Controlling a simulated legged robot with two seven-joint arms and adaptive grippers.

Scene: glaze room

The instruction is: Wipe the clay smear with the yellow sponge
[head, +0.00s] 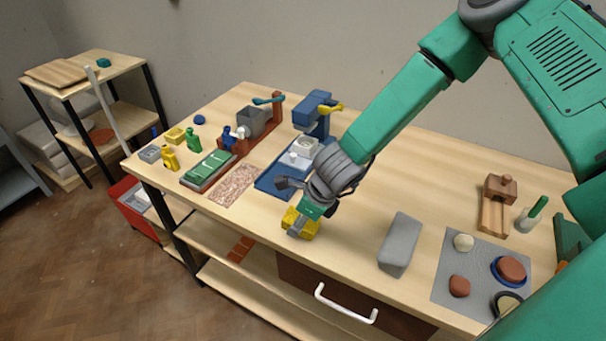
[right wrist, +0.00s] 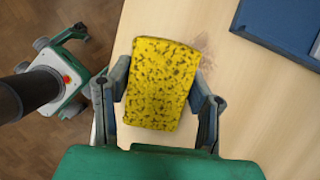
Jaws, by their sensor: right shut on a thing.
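The yellow sponge (right wrist: 160,85), speckled with dark pores, is between the two fingers of my right gripper (right wrist: 160,92). The fingers press on its left and right sides. In the head view the sponge (head: 311,229) is at the front edge of the bench, partly hidden by my right gripper (head: 300,217). I cannot tell whether it touches the wood. A faint brownish clay smear (right wrist: 204,42) shows on the wood just beyond the sponge's upper right corner. The sponge may cover part of it. In the head view I cannot make the smear out. My left gripper is not in view.
A blue tray (head: 272,181) with white items lies behind the sponge. A speckled mat (head: 236,185) is to the left. A grey block (head: 399,245) and a grey mat (head: 451,284) with clay lumps are to the right. A white drawer handle (head: 345,305) sticks out below.

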